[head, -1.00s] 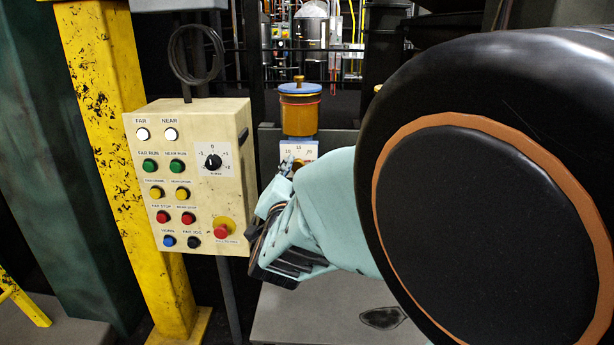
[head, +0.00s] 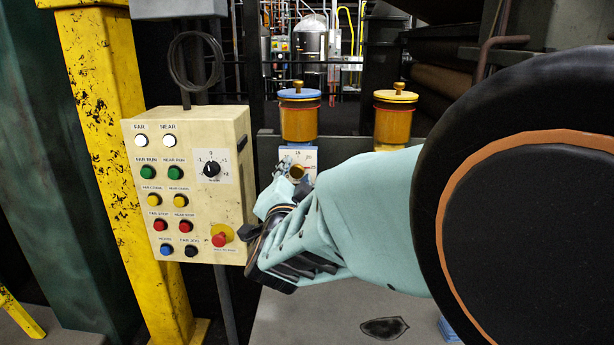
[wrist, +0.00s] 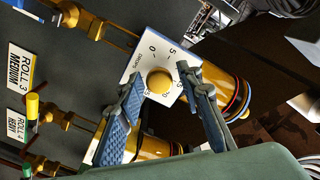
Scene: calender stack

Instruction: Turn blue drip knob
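The blue-lidded amber drip oiler (head: 299,122) stands behind the control box in the head view. Below it is a white dial plate (head: 306,155) with a round brass knob (head: 297,173), partly hidden by my gripper (head: 286,167). In the wrist view, the knob (wrist: 160,82) faces the camera on its numbered plate (wrist: 148,60). My gripper (wrist: 158,77) is open, one blue-grey finger on each side of the knob, with gaps visible. I cannot tell whether the fingertips reach as deep as the knob.
A yellow-lidded oiler (head: 395,115) stands to the right. The cream control box (head: 230,190) with buttons and a red stop knob (head: 219,240) is close left of my gripper. Labels (wrist: 20,68) and brass fittings (wrist: 92,27) lie left in the wrist view.

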